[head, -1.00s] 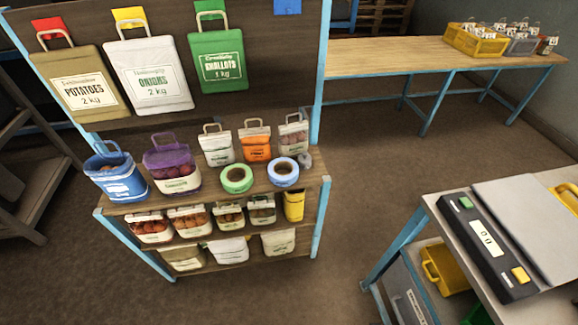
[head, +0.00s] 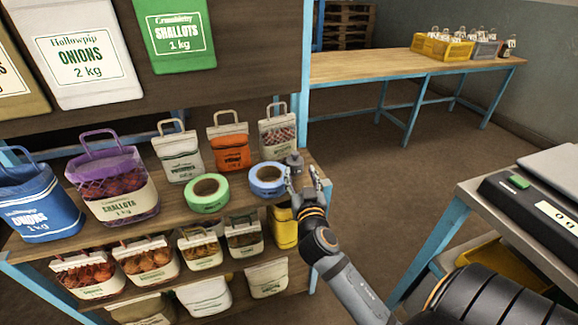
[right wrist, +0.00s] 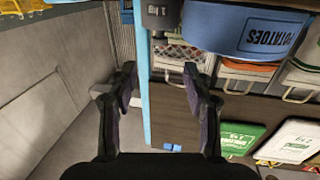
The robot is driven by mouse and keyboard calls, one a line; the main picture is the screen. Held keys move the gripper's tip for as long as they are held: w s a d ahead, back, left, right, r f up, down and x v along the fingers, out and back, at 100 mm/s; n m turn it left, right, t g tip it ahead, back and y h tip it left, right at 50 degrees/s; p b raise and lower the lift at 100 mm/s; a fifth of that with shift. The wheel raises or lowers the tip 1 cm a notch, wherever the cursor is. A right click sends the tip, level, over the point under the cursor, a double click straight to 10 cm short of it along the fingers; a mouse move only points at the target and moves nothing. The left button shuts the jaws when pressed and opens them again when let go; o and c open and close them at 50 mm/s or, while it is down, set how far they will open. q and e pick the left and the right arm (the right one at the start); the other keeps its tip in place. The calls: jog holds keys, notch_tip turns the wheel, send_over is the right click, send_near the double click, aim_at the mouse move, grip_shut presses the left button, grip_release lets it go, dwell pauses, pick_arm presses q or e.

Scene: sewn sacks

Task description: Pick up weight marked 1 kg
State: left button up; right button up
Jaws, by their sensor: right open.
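A small grey weight (head: 295,161) stands on the upper shelf board near its right end, beside the blue tape roll. Its marking is not readable in the head view. My right gripper (head: 304,178) is open and empty, in front of the weight at the shelf's right end. In the right wrist view, the open fingers (right wrist: 158,82) have nothing between them. A grey block, apparently the weight (right wrist: 160,14), shows at the top edge there, partly cut off. My left gripper is not in view.
A blue tape roll (head: 267,179) and a green tape roll (head: 208,193) lie left of the weight. Small sacks stand behind them, including an orange one (head: 230,150). A scale (head: 530,205) stands on the right table.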

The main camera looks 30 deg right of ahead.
aim_at(296, 156)
jog(key=x, duration=0.4)
jog(key=shift+w+d+f, duration=0.1)
jog(key=shift+w+f, duration=0.05)
jog(key=p+x, duration=0.1)
jog(key=x, duration=0.4)
jog(key=shift+f, duration=0.2)
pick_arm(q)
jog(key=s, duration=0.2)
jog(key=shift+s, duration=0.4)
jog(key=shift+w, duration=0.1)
pick_arm(e)
jog(key=shift+c, duration=0.4)
jog(key=c, duration=1)
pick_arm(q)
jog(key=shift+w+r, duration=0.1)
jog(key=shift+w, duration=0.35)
pick_arm(e)
grip_shut()
